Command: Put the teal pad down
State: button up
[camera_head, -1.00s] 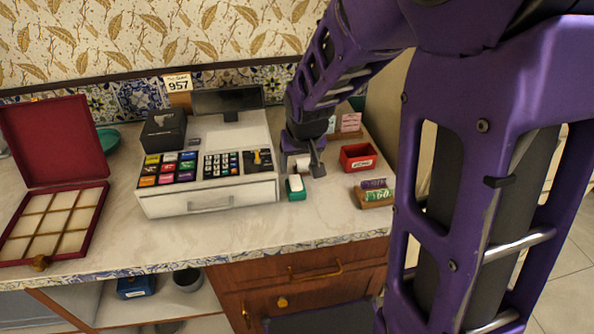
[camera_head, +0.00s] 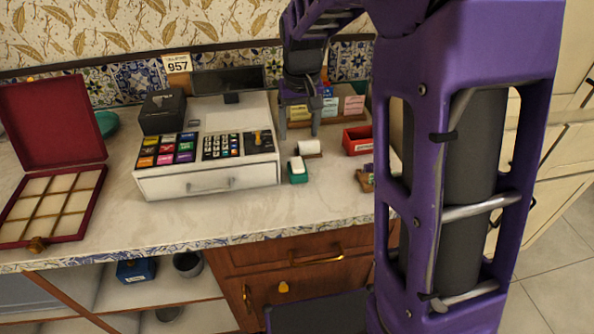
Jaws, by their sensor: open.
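The teal pad (camera_head: 298,178) is a small block with a white top part. It rests on the pale counter (camera_head: 240,213), just right of the cash register's front corner. My gripper (camera_head: 299,133) is above and behind the pad in the picture, fingers pointing down and spread apart. Nothing shows between the fingers, and the gripper is apart from the pad. No part of the pad is hidden by my arm.
A cash register (camera_head: 207,187) stands left of the pad. A white roll (camera_head: 309,147), a red box (camera_head: 358,140) and a card rack (camera_head: 327,108) stand behind and right. My arm hides the counter's right end. An open red case (camera_head: 75,228) lies far left.

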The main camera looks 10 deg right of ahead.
aim_at(297, 163)
jog(key=f, duration=0.4)
jog(key=w+f, duration=0.1)
jog(key=f, duration=0.2)
jog(key=shift+b, duration=0.35)
jog(key=shift+a+f+b, duration=0.1)
jog(key=shift+f+b, duration=0.35)
jog(key=shift+f, duration=2.3)
grip_shut()
jog(key=shift+r, duration=0.15)
